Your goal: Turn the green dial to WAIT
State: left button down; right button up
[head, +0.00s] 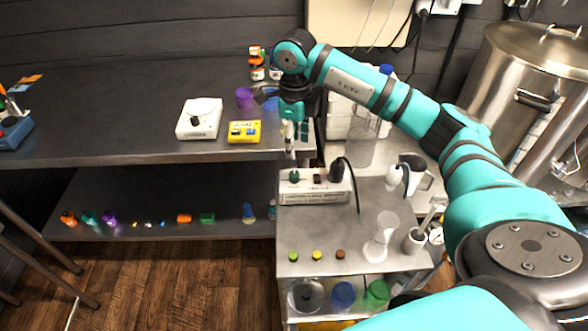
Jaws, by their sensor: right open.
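The green dial (294,175) is a small dark green knob at the left end of the top of a white control box (315,195). The box stands at the back of the small metal trolley. Its lettering is too small to read, so I cannot tell which mark the dial points to. My right gripper (291,150) points down, just above and behind the dial in the picture. It is open and looks empty, apart from the dial. My left gripper is not in view.
A black plug with a cable (340,175) rises from the box's right end. Coloured buttons (317,255), a white hourglass-shaped vessel (381,237) and a cup of tools (414,240) share the trolley (350,225). The dark bench (100,110) at left holds a white scale (199,119) and yellow box (244,132).

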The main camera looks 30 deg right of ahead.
aim_at(294, 173)
notch_tip(294, 173, down, 7)
jog(key=shift+f+p, duration=0.2)
jog(key=shift+p, duration=0.3)
notch_tip(294, 173, down, 2)
jog(key=shift+w+f, duration=0.15)
jog(key=shift+f, duration=0.5)
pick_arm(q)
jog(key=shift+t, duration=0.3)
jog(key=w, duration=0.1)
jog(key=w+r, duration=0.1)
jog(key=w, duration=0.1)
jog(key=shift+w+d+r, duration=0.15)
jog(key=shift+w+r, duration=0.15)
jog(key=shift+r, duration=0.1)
pick_arm(e)
grip_shut()
